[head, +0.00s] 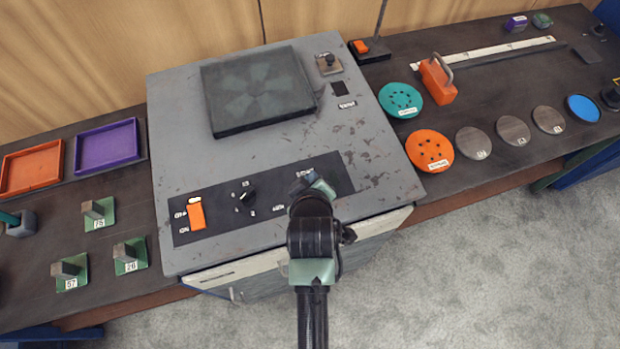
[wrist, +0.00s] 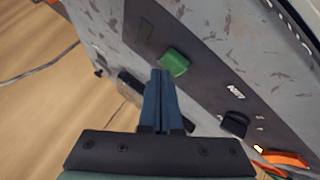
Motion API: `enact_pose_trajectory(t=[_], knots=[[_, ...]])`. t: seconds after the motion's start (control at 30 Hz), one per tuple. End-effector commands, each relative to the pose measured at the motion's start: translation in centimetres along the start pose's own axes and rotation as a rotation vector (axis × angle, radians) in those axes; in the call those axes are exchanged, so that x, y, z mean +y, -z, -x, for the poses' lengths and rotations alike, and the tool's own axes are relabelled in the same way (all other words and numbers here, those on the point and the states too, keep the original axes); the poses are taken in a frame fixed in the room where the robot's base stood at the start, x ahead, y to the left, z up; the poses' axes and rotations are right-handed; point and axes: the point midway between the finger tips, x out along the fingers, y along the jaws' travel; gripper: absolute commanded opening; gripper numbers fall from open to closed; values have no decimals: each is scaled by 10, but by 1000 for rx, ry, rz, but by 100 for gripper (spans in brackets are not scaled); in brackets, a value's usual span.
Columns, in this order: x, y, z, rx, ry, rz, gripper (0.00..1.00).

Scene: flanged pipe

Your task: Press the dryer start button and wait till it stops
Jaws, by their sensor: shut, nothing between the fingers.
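The dryer (head: 170,130) is a grey, worn box with a dark control panel (head: 275,207) on its sloping top. A green button (wrist: 174,62) shows on the panel in the wrist view; in the head view I cannot make it out behind my gripper. My gripper (head: 301,183) is over the right end of the panel. Its blue fingers (wrist: 160,74) are shut and empty, with their tips right beside the green button. I cannot tell whether they touch it. A black knob (head: 247,195) and an orange switch (head: 197,215) sit further left.
A dark square lid (head: 257,90) covers the dryer's upper part. Orange (head: 32,171) and purple (head: 106,146) trays and several green-based blocks stand on the left bench. Coloured discs, such as the orange one (head: 430,150), and an orange padlock-like object (head: 437,80) lie on the right.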

Motion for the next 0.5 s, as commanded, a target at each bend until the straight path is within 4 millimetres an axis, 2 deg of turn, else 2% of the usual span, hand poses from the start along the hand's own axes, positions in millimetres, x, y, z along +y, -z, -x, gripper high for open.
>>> enact_pose_trajectory(t=[0.5], knots=[[-3, -3, -4, -1, 1, 0, 0]])
